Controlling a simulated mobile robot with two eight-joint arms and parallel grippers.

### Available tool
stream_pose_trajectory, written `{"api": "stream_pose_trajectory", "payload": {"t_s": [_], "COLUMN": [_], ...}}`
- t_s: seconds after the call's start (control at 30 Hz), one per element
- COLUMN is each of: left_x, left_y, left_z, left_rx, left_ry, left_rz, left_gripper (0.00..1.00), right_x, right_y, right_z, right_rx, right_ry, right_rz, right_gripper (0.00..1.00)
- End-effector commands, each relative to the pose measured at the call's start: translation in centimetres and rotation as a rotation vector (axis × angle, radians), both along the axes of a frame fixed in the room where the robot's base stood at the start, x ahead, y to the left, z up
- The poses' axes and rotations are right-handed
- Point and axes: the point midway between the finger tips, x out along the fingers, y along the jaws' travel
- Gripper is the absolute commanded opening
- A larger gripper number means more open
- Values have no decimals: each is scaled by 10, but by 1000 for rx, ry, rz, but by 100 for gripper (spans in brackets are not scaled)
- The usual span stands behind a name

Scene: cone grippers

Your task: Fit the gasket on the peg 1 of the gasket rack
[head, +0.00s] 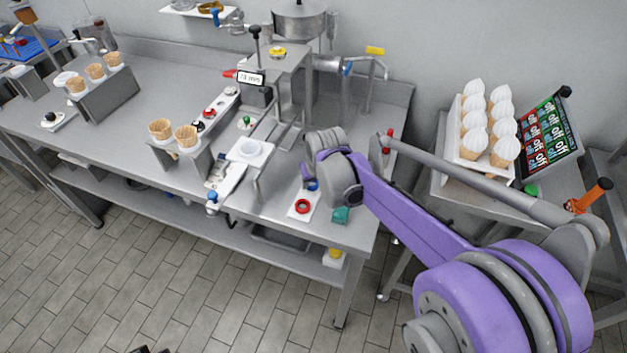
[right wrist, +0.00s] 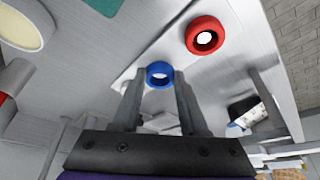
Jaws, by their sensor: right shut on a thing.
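A blue ring (right wrist: 159,74), which looks like a gasket, sits between the fingertips of my right gripper (right wrist: 160,80) in the right wrist view. The gripper is shut on it. In the head view the blue ring (head: 313,187) shows just below my right wrist, which hides most of the fingers. A red ring (right wrist: 205,36) lies beside it on a white plate; in the head view the red ring (head: 303,206) is near the table's front edge. I cannot make out the gasket rack or its peg 1 clearly. My left gripper is not in view.
A teal piece (head: 341,215) lies right of the white plate (head: 297,215). A tray of topped cones (head: 470,150) stands on the right table.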

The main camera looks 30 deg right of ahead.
Motion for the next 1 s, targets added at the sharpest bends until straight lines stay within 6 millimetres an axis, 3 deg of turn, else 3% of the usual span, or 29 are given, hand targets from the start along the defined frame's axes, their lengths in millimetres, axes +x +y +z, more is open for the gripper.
{"api": "stream_pose_trajectory", "payload": {"t_s": [0.43, 0.47, 0.63, 1.0], "left_x": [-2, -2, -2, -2], "left_y": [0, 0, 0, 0], "left_z": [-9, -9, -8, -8], "left_rx": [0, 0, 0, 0], "left_ry": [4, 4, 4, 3], "left_rz": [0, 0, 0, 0], "left_gripper": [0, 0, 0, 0], "right_x": [0, 0, 0, -2], "right_y": [0, 0, 0, 0], "right_z": [-12, -11, -11, -6], "right_rx": [0, 0, 0, 0], "right_ry": [0, 0, 0, 0], "right_rz": [0, 0, 0, 0], "right_gripper": [0, 46, 77, 78]}}
